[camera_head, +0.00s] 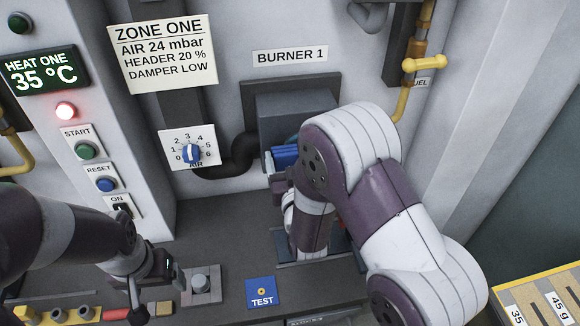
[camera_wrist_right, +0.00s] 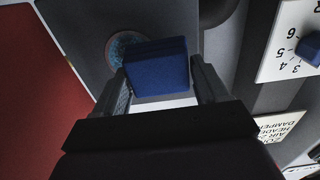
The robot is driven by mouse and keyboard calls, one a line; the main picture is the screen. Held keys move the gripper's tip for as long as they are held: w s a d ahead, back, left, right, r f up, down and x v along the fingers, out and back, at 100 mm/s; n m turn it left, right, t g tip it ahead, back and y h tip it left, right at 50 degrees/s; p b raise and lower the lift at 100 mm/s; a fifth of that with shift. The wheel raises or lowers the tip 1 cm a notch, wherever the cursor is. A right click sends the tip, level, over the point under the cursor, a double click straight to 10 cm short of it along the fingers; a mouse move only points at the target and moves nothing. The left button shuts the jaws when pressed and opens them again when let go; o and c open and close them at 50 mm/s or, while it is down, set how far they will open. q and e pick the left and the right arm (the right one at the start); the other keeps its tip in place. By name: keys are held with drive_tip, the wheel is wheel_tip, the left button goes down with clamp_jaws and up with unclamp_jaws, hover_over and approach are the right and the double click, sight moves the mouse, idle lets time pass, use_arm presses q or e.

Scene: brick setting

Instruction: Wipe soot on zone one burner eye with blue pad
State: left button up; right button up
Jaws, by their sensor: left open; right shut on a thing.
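The blue pad (camera_wrist_right: 158,68) is held between the two fingers of my right gripper (camera_wrist_right: 162,88) in the right wrist view. It also shows in the head view (camera_head: 285,156), in front of the grey burner box (camera_head: 290,106) under the BURNER 1 label. The round burner eye (camera_wrist_right: 122,46) shows on the grey face just beyond the pad, partly covered by it; I cannot tell whether pad and eye touch. Soot on it is too dark and small to make out. My right arm hides much of the box in the head view. My left gripper (camera_head: 150,290) is open and empty at the lower left, over the ledge.
An air dial (camera_head: 190,153) and a black bent pipe (camera_head: 240,155) are left of the burner. A yellow fuel pipe (camera_head: 415,80) runs at the right. A blue TEST plate (camera_head: 261,292) and a grey knob (camera_head: 200,283) sit on the dark ledge (camera_head: 215,230).

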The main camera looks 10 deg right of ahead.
drive_tip(key=shift+w+d, duration=0.1)
drive_tip(key=shift+w, duration=1)
idle(0.5)
